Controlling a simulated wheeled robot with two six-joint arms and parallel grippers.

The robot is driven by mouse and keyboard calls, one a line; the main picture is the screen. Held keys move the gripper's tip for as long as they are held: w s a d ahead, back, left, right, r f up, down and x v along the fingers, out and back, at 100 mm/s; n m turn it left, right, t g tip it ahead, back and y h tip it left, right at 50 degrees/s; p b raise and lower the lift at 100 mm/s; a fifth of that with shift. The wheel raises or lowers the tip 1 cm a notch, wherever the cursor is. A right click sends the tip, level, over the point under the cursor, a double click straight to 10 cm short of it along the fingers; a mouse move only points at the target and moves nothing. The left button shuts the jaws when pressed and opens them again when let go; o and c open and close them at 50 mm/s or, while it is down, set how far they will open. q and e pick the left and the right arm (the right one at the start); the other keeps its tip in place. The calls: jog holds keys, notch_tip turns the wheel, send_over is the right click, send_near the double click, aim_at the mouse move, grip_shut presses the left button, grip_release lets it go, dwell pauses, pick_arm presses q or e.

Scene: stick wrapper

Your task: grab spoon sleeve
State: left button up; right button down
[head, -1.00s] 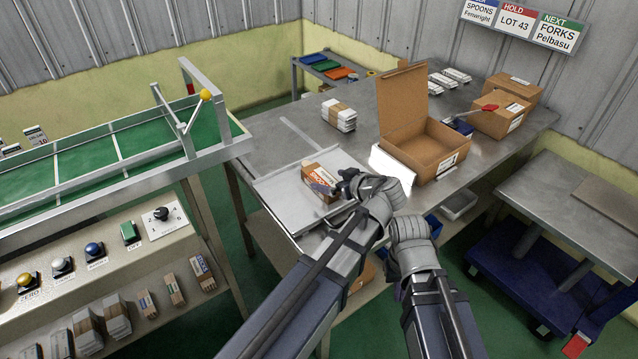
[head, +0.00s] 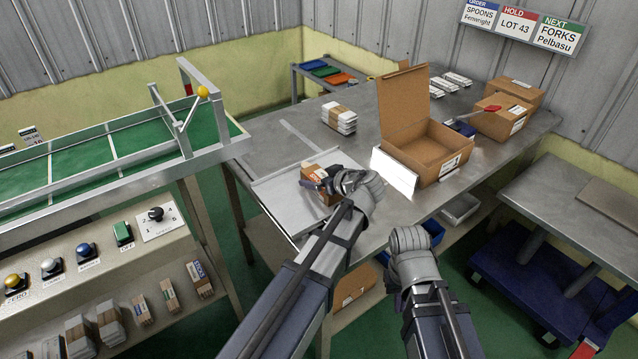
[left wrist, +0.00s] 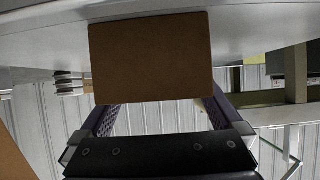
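A small brown box-like sleeve (head: 314,170) with a printed label lies on the pale plate (head: 275,192) at the table's near left edge. My left gripper (head: 322,182) is at its near right side and covers part of it. In the left wrist view the sleeve's plain brown face (left wrist: 150,58) fills the space ahead of my left gripper (left wrist: 158,112). The two fingers are spread wide and the sleeve hides their tips. Contact with the sleeve is not clear. My right arm's end is low in front of the table; its fingers are hidden.
A large open carton (head: 434,155) stands to the right, with a white panel (head: 394,170) beside it. A banded white stack (head: 339,118) sits farther back. Closed cartons (head: 500,118) stand at the back right. A green-bedded conveyor (head: 85,165) is at left.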

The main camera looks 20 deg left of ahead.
pick_arm(q)
jog(key=c, duration=1.3)
